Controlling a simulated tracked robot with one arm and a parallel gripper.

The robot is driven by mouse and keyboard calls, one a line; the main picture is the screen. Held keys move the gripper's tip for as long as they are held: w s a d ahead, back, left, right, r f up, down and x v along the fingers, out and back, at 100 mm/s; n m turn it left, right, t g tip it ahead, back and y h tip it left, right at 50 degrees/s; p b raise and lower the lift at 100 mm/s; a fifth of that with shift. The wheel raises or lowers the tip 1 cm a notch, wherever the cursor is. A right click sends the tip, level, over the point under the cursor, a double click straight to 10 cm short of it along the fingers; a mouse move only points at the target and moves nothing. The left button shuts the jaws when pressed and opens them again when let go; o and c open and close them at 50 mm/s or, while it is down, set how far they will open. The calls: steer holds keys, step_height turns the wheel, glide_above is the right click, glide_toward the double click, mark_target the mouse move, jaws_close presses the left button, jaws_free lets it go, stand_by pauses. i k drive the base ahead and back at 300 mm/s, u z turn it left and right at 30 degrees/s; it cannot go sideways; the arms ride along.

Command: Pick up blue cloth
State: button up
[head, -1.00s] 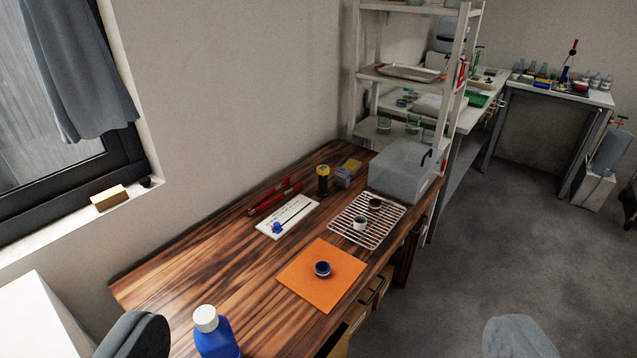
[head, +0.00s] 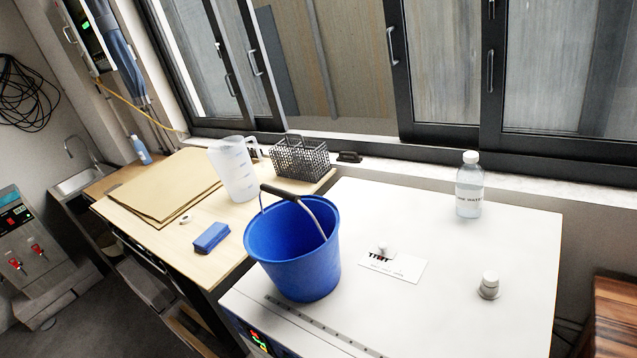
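A long blue cloth-like thing (head: 117,48) hangs at the upper left, beside a wall-mounted unit and left of the windows. Its top is cut off by the picture edge. A small blue block (head: 211,237), perhaps a sponge or folded cloth, lies on the light wooden table, left of the blue bucket (head: 292,252). I cannot tell for certain which of the two is the blue cloth. My gripper is not in the picture.
The bucket stands on a white oven top (head: 450,262) with a bottle (head: 470,185), a card (head: 393,265) and a small white-capped thing (head: 489,285). A pitcher (head: 233,170) and wire basket (head: 299,160) stand on the wooden table. A sink (head: 78,180) is left.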

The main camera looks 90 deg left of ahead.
mark_target(211, 238)
steer(key=u, duration=3)
steer(key=k, duration=0.85)
steer(key=i, duration=0.85)
steer(key=z, duration=0.1)
